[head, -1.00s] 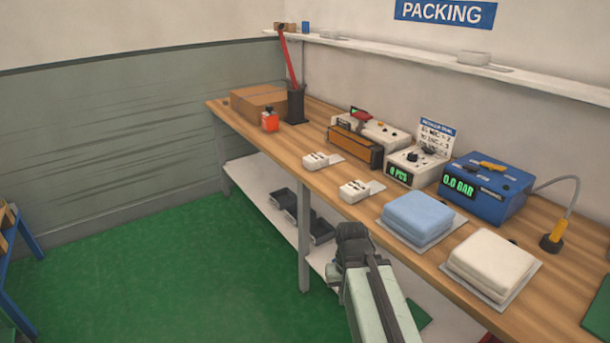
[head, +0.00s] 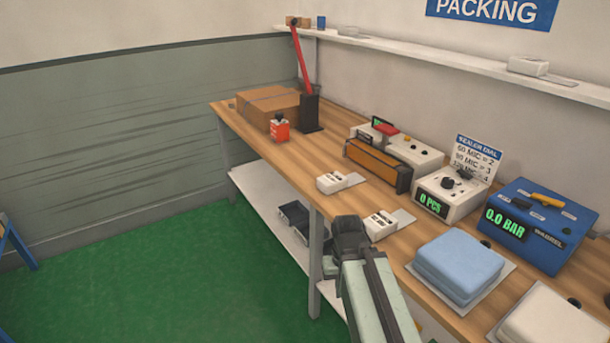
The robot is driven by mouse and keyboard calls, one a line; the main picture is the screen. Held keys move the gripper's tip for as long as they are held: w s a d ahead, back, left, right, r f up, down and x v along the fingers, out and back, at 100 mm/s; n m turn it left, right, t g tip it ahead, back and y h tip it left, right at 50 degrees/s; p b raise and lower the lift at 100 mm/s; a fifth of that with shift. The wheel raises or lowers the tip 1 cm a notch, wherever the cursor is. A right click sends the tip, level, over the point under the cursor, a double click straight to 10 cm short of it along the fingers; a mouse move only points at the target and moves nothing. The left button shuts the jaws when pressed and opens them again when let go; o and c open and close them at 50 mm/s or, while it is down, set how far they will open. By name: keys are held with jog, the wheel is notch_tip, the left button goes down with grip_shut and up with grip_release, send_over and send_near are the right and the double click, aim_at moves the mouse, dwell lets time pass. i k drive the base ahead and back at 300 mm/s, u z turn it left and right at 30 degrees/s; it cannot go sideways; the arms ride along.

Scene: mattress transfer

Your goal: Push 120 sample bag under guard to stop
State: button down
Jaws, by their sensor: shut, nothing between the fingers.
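My gripper (head: 348,224) is shut and empty at the front edge of the bench, just left of the nearer sample bag. Two small white labelled pieces, which look like sample bags, lie on the bench: one farther (head: 332,182) and one nearer (head: 380,223). Each has a grey flap at its right. Their labels are too small to read, so I cannot tell which is the 120. The sealer (head: 420,150) stands behind them, with a long orange-brown guard (head: 371,163) along its front. I cannot see a stop under the guard.
A dial box (head: 451,196) reading 0 PCS and a blue unit (head: 545,222) reading 0.0 BAR stand to the right. A folded blue pad (head: 458,266) and a cream pad (head: 552,326) lie nearer. A carton (head: 268,104), red bottle (head: 280,129) and red-levered stand (head: 308,112) are farther left.

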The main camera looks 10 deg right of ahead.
aim_at(333, 182)
jog(key=u, duration=0.5)
jog(key=i, duration=1.15)
jog(key=u, duration=1.1)
jog(key=i, duration=0.4)
jog(key=z, duration=0.2)
jog(key=k, duration=0.95)
jog(key=u, duration=0.15)
jog(key=i, duration=0.6)
jog(key=z, duration=0.05)
